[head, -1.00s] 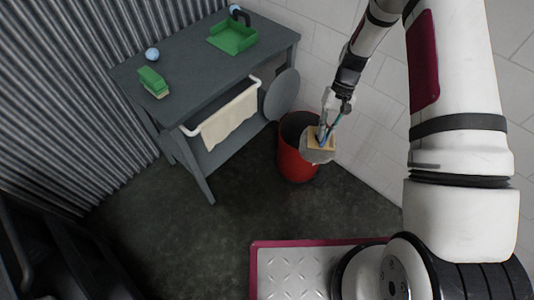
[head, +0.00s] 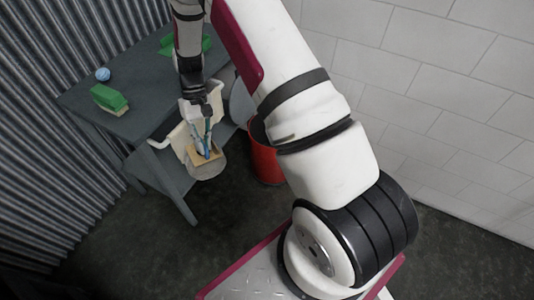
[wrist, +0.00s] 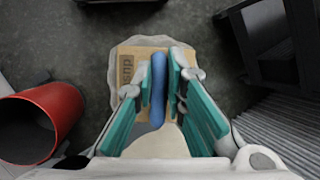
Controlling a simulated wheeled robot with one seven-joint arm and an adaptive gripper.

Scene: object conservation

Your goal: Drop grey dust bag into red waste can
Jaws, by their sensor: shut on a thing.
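The grey dust bag (head: 209,171) hangs from my gripper (head: 207,150). It has a tan cardboard collar with a blue strip. In the wrist view the collar (wrist: 131,75) and blue strip (wrist: 157,90) lie between my teal fingers (wrist: 166,88), which are shut on the bag. Much of the bag is hidden under the collar. The red waste can (head: 265,166) stands on the floor to the right of the bag, apart from it and partly hidden by my arm. In the wrist view the can (wrist: 72,103) is at the left, its dark opening visible.
A grey workbench (head: 130,119) stands at the left, with a green-and-tan sponge (head: 109,99), a blue ball (head: 102,74) and a green tray (head: 168,46). The dark floor in front is clear.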

